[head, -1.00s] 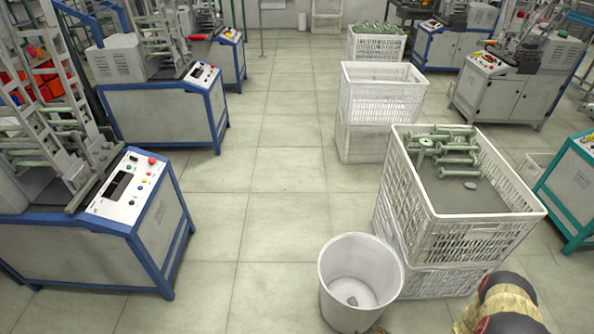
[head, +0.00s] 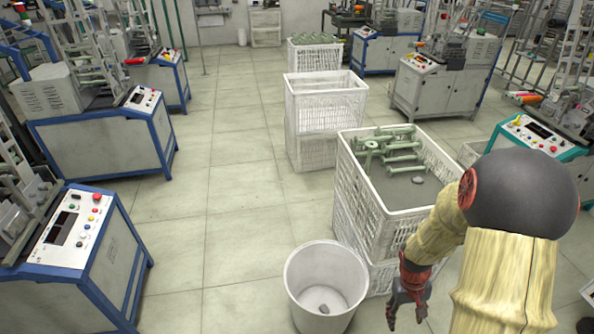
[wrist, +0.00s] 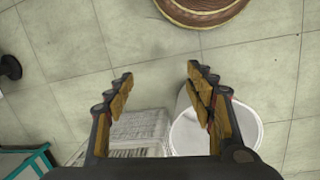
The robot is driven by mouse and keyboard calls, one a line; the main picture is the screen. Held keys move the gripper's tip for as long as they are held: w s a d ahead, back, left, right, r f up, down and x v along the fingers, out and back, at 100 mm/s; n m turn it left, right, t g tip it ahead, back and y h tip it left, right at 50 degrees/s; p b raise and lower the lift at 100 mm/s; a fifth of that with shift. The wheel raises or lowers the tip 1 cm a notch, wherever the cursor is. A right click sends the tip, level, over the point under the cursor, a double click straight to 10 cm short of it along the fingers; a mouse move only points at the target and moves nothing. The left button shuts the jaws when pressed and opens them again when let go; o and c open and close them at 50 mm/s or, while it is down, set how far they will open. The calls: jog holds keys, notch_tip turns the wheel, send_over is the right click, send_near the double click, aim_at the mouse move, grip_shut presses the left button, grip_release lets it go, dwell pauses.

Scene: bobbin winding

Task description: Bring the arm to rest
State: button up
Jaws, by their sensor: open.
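My gripper (head: 408,312) hangs at the lower right of the head view, fingers pointing down, to the right of the white bucket and in front of the near crate stack. In the wrist view my gripper (wrist: 160,85) is open, with nothing between its fingers. My arm, with a dark round joint and tan covering, fills the right side of the head view. The white bucket (head: 325,265) stands on the floor with a small grey object (head: 323,308) inside. It also shows behind the fingers in the wrist view (wrist: 245,125).
The near white crate (head: 375,205) holds several green bobbins (head: 390,145) and a grey lump (head: 418,180). More stacked crates (head: 325,100) stand behind it. Winding machines with blue frames (head: 85,255) line the left; others (head: 540,135) stand right. The middle aisle floor is clear.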

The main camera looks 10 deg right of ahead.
jog(key=s+a+r+t, duration=0.1)
jog(key=a+r+t, duration=0.1)
jog(key=a+r, duration=0.5)
jog(key=s+a+r+n+t+p, duration=0.1)
jog(key=a+r+t, duration=0.2)
jog(key=r, duration=1.4)
jog(key=s+a+r+n+t+y+p, duration=0.1)
jog(key=s+a+r+t, duration=0.1)
jog(key=a+r, duration=0.8)
notch_tip(320, 180, up, 3)
jog(key=shift+a+f, duration=0.2)
jog(key=shift+a, duration=0.15)
jog(key=shift+c, duration=0.8)
